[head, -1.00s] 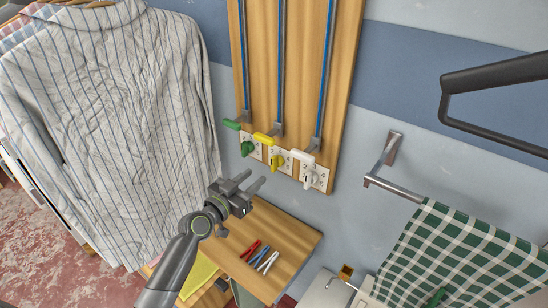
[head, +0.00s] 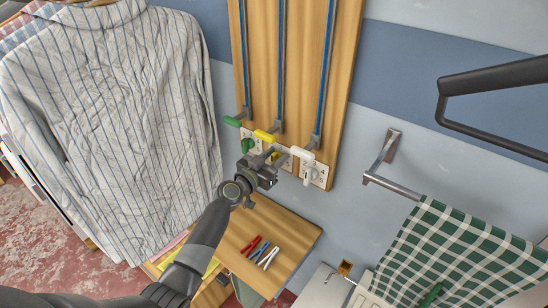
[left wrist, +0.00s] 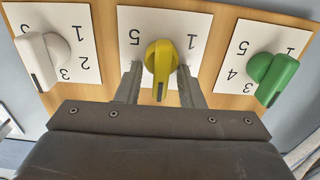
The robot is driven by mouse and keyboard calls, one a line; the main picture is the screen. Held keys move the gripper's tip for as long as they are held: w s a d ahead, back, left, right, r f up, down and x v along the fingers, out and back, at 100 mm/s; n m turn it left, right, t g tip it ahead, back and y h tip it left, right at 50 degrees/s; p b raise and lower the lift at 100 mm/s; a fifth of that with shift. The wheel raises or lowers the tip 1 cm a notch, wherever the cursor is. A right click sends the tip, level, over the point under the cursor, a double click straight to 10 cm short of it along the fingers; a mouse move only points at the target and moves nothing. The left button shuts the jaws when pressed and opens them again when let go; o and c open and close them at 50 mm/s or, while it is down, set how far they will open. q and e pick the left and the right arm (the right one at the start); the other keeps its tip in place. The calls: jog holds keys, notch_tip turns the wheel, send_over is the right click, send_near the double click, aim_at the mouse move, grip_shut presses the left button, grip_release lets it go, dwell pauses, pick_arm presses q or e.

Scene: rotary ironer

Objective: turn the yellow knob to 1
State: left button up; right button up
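The yellow knob (left wrist: 160,58) sits on a white dial plate (left wrist: 207,22) in the middle of the left wrist view, which shows the dials upside down. Its dark mark points to the bottom of that view, between the 5 and the 1; the number there is hidden. My left gripper (left wrist: 160,76) is open, with one finger on each side of the knob. Small gaps seem to show, but I cannot tell whether either finger touches it. In the head view my left gripper (head: 274,160) covers most of the yellow knob. My right gripper is not in view.
A white knob (left wrist: 42,58) and a green knob (left wrist: 272,75) flank the yellow one closely. A wooden shelf (head: 290,232) with clothespins (head: 262,250) lies below. A striped shirt (head: 110,120) hangs left.

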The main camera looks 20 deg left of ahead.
pick_arm(q)
jog(key=c, duration=0.6)
jog(key=shift+c, duration=0.2)
jog(key=shift+a+f+n, duration=0.1)
jog(key=shift+n, duration=0.4)
